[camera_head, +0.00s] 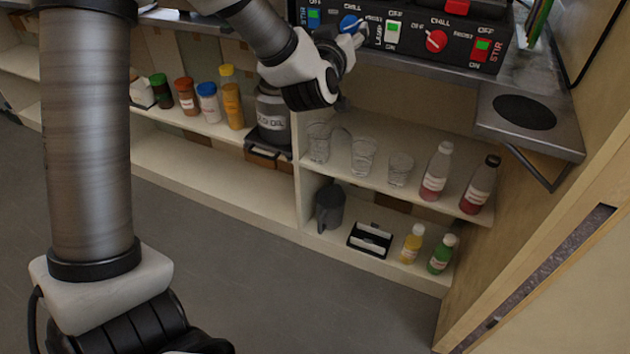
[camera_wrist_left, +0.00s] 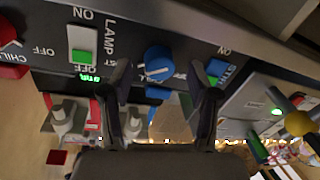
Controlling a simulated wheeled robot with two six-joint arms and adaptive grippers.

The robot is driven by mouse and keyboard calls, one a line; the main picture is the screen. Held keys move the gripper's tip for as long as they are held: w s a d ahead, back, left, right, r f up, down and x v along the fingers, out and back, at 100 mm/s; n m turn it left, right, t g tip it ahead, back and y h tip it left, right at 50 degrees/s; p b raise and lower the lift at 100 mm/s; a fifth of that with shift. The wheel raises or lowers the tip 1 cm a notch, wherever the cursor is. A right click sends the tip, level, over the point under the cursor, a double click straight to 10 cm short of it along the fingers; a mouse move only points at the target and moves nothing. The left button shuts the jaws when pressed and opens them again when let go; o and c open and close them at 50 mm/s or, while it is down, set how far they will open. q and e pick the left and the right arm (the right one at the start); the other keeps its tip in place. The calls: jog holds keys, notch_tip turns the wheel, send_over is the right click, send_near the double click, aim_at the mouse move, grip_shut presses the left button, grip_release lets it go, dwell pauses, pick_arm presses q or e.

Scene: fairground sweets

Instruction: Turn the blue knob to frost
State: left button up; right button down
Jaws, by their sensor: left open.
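The blue knob (camera_head: 349,24) is on the front of the dark control panel (camera_head: 398,37), under a CHILL label with FROST lettering to its right. It also shows in the left wrist view (camera_wrist_left: 158,60), with a white pointer line across its face. My left gripper (camera_head: 346,39) is at the panel, just in front of the knob and partly covering it. In the left wrist view the open fingers (camera_wrist_left: 163,84) stand apart on either side of the knob, with nothing held. I cannot tell whether they touch it. My right gripper is not in view.
A green-lit LAMP switch (camera_head: 392,34) and a red knob (camera_head: 436,41) sit right of the blue knob. Glasses and bottles stand on the shelf (camera_head: 340,166) below. A side shelf (camera_head: 497,127) juts out at right.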

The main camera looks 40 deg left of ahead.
pick_arm(q)
jog(key=v, duration=0.7)
jog(key=s+d+f+m+g+h+p, duration=0.1)
jog(key=d+f+m+g+h+p, duration=0.15)
jog(key=f+p, duration=0.4)
jog(key=s+d+f+m+g+h+p, duration=0.2)
jog(key=d+f+g+p, duration=0.15)
jog(key=f+p, duration=0.3)
jog(key=s+d+f+g+p, duration=0.1)
jog(key=s+f+g+p, duration=0.2)
jog(key=s, duration=0.4)
jog(key=s+d+f+m+g+h+p, duration=0.1)
jog(key=s+d+f+g+p, duration=0.1)
jog(key=s+f, duration=0.4)
jog(key=s+g+p, duration=0.1)
jog(key=p, duration=0.1)
jog(key=shift+g+p, duration=0.35)
jog(key=shift+g, duration=0.05)
jog(key=shift+d, duration=0.1)
jog(key=s+d+m+g+p, duration=0.1)
jog(key=s+g+p, duration=0.3)
jog(key=s, duration=0.8)
jog(key=shift+s+d+f+h+p, duration=0.2)
jog(key=shift+d+f+h+p, duration=0.15)
jog(key=shift+p, duration=0.6)
